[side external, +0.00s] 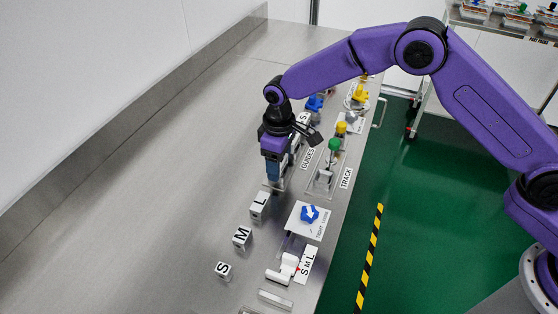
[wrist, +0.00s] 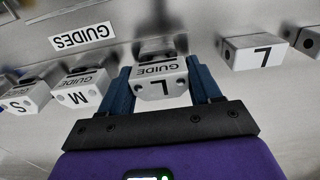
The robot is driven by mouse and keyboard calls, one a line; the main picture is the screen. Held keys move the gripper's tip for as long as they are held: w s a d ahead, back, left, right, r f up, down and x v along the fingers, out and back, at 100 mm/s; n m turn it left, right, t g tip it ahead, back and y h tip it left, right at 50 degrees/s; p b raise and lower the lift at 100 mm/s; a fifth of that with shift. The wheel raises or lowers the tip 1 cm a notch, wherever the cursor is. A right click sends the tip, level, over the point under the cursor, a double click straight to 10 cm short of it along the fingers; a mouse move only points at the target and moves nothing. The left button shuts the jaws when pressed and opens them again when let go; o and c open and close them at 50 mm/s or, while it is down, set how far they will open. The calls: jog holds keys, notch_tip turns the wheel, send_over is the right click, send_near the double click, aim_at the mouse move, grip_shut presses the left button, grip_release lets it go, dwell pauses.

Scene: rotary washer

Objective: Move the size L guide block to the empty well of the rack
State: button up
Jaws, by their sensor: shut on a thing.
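My gripper (side external: 273,180) points down over the bench, near the front end of the guides row. In the wrist view my gripper (wrist: 165,85) has its two blue fingers on either side of a light grey block marked GUIDE and L, the size L guide block (wrist: 158,90), and is shut on it. In the side view this block is mostly hidden by the fingers. The M guide block (wrist: 80,88) and S guide block (wrist: 28,97) sit to its left in the wrist view. I cannot tell whether the held block touches the surface below, and no empty well is clearly visible.
A separate block marked L (side external: 259,206) stands close in front of my gripper, with blocks marked M (side external: 242,237) and S (side external: 223,270) beyond. A track fixture (side external: 324,178) and a card with a blue part (side external: 309,214) lie to the right. The bench's left side is clear.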

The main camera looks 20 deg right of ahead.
jog(key=shift+f, duration=0.2)
jog(key=o, duration=1.3)
jog(key=shift+r, duration=0.1)
notch_tip(320, 180, up, 12)
jog(key=shift+r, duration=0.15)
